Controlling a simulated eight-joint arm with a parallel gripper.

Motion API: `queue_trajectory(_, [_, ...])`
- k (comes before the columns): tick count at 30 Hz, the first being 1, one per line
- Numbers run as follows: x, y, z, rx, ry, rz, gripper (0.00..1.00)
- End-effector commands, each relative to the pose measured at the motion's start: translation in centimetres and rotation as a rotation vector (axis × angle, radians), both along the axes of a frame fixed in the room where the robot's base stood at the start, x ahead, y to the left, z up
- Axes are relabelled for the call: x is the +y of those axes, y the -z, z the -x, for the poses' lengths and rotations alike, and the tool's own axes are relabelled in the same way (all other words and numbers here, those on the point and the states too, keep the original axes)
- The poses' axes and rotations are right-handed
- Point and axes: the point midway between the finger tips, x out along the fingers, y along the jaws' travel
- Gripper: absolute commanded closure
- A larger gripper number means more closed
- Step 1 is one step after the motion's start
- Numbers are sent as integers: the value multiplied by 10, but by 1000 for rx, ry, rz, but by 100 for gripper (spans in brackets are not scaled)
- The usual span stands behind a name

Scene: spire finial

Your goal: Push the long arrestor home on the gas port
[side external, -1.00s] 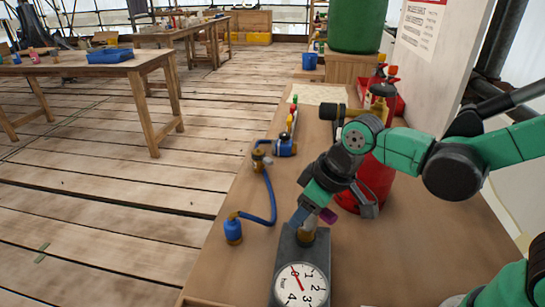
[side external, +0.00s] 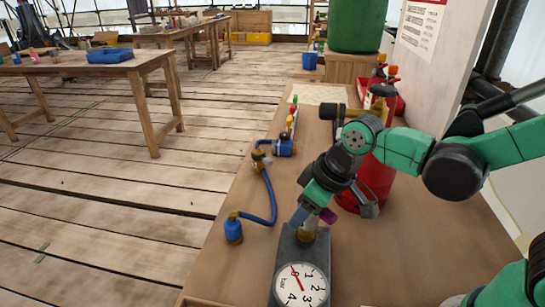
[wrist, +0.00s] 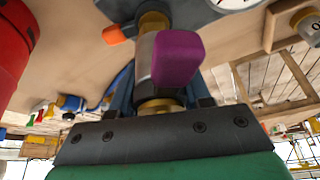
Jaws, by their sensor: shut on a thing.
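The long arrestor shows in the wrist view as a grey metal cylinder (wrist: 146,60) with brass at both ends. The brass gas port (side external: 307,232) is on top of the dark gauge box (side external: 287,262), directly below the gripper. The arrestor's far end meets brass there, but I cannot tell how deeply it is seated.
A round white dial (side external: 301,285) faces front on the box. To the left, a blue hose (side external: 272,205) joins a blue capped fitting (side external: 233,230) and a brass valve (side external: 260,160). A red cylinder (side external: 380,170) stands behind my gripper. The bench's front left is clear.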

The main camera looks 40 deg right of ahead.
Motion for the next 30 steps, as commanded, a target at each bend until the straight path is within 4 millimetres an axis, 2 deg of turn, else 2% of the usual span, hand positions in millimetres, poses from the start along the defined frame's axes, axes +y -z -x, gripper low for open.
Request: queue_trajectory(30, [0,6,0,0,0,0,100])
